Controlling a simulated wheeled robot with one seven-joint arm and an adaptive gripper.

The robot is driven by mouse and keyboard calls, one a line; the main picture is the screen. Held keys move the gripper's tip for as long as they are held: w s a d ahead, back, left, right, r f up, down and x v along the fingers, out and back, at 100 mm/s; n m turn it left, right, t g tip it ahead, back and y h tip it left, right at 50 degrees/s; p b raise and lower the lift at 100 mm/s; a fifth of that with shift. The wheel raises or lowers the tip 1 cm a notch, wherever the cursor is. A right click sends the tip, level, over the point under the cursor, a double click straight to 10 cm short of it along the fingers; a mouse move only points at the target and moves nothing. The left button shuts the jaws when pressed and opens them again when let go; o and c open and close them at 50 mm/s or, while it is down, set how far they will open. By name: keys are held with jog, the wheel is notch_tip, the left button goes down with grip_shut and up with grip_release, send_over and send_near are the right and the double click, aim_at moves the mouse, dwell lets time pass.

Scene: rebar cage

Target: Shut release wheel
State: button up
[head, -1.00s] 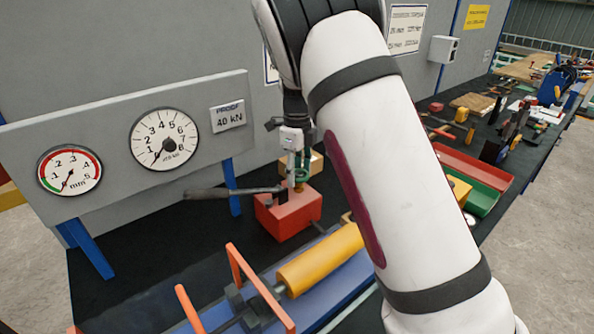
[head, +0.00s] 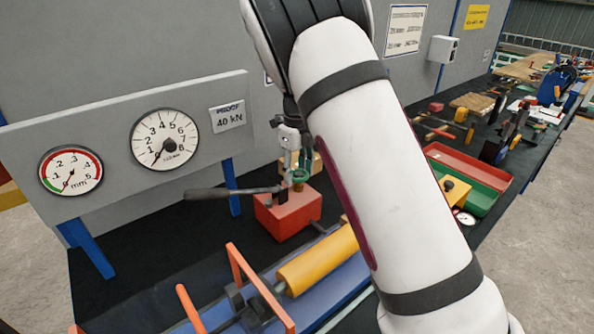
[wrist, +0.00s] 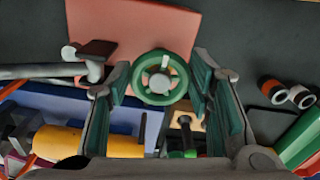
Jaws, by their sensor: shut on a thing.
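The release wheel (head: 300,176) is a small green handwheel on top of the red pump block (head: 287,214). In the wrist view the wheel (wrist: 148,92) shows as a green ring with a grey hub and a pale mark at its top. My gripper (head: 295,163) points down at the wheel from above. In the wrist view its two green-padded fingers stand on either side of the wheel, shut on it. The head view hides part of the wheel behind the gripper.
A grey pump lever (head: 232,192) sticks out left from the block. A yellow cylinder (head: 318,259) lies on a blue bed in front, by an orange frame (head: 262,287). A gauge panel (head: 110,190) stands behind left. Red and green trays (head: 468,166) lie right.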

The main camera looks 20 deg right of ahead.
aim_at(297, 173)
jog(key=o, duration=1.1)
jog(key=shift+o, duration=0.2)
notch_tip(297, 173, up, 12)
jog(key=s+d+r+n+t+y, duration=0.1)
jog(key=s+r+n, duration=0.3)
jog(key=s+n, duration=0.4)
jog(key=s+d+r+n+t+y, duration=0.1)
jog(key=s+r+n, duration=0.4)
jog(key=s, duration=0.5)
jog(key=s+a+f+n+t+h, duration=0.1)
jog(key=s+f+n+t+h, duration=0.1)
jog(key=s+n, duration=1.4)
jog(key=shift+s+f+t, duration=0.5)
jog(key=shift+s+f, duration=0.4)
jog(key=shift+s, duration=0.3)
